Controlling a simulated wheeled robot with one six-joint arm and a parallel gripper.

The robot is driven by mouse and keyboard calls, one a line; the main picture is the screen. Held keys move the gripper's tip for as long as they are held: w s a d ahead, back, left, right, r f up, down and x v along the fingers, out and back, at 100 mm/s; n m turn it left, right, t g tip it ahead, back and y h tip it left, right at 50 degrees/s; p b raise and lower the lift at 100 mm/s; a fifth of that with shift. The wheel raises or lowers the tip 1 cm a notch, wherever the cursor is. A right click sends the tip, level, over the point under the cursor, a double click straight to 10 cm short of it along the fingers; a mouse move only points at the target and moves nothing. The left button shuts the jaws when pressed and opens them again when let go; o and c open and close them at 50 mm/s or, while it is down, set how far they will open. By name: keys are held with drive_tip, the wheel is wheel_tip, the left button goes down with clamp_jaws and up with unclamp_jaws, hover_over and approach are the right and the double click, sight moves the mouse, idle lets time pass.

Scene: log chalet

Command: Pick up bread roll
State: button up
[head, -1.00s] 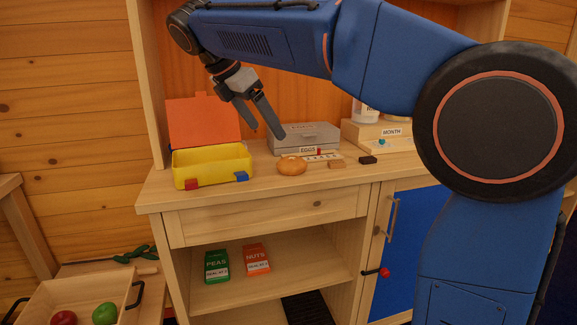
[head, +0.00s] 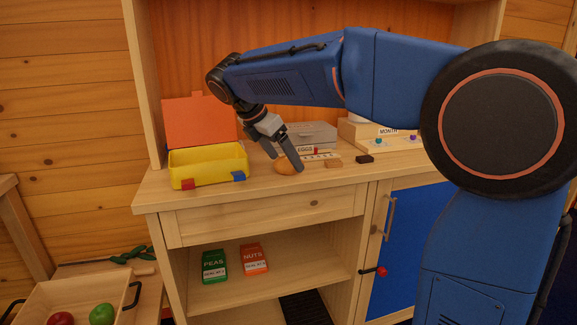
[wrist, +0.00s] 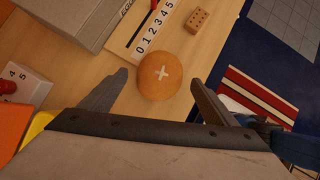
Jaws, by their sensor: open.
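The bread roll (wrist: 161,75) is round and golden brown with a pale cross on top. In the head view the bread roll (head: 286,167) lies on the wooden counter, partly hidden by a finger. My gripper (head: 286,164) is open and points down at the roll. In the wrist view my gripper (wrist: 159,78) has one finger on each side of the roll, with gaps between. The jaws hold nothing. I cannot tell how high the fingertips are above the counter.
A yellow box (head: 208,168) with an open orange lid stands left of the roll. A grey egg box (head: 312,134) and a numbered strip (head: 322,156) lie behind it. The counter's front edge is close.

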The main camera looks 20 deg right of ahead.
drive_tip(key=shift+x, duration=0.9)
drive_tip(key=c, duration=1.1)
